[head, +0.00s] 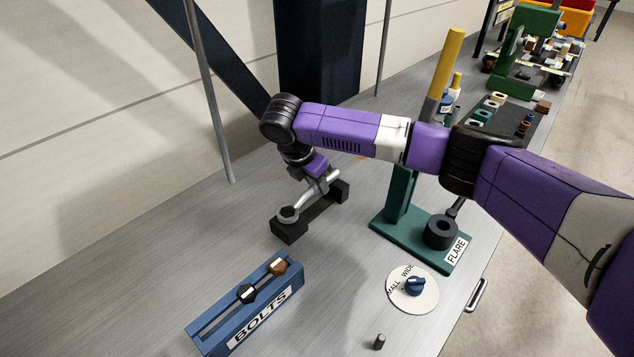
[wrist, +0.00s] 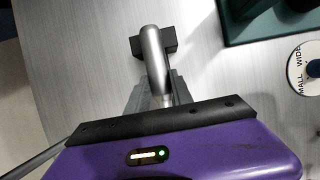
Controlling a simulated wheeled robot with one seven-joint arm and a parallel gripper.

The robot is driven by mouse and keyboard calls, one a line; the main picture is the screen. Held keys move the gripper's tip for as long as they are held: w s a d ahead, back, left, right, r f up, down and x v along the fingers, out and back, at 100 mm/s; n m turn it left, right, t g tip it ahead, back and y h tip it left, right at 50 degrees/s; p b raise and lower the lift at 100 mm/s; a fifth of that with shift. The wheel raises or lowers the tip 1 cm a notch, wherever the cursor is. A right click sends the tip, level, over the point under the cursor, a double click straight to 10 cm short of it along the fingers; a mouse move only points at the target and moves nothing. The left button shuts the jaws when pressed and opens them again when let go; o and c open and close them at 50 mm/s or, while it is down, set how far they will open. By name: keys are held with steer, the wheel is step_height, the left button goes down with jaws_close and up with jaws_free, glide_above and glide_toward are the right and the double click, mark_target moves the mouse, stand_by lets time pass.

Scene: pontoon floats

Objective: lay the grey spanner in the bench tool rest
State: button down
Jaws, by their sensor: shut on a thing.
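The grey spanner (head: 309,199) is between the fingers of my gripper (head: 322,181), which is shut on it. Its ring end points toward the front left in the head view. The black bench tool rest (head: 290,233) is directly under the spanner, with a raised block at each end. The ring end is over the near block; I cannot tell whether it touches. In the wrist view the spanner (wrist: 154,58) runs forward from my gripper (wrist: 160,98), across the dark block of the rest (wrist: 176,43). The spanner's other end is hidden by my gripper.
A blue BOLTS rack (head: 245,305) stands at the front left. A green FLARE stand (head: 400,225) and a round dial (head: 413,288) are to the right. A small dark peg (head: 379,342) is at the front. Grey posts (head: 209,90) rise behind. Bench left of the rest is clear.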

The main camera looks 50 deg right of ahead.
steer(key=shift+f, duration=0.75)
steer(key=c, duration=1)
jaws_free()
steer(key=shift+c, duration=0.2)
steer(key=shift+b+v, duration=0.7)
steer(key=shift+v, duration=3.2)
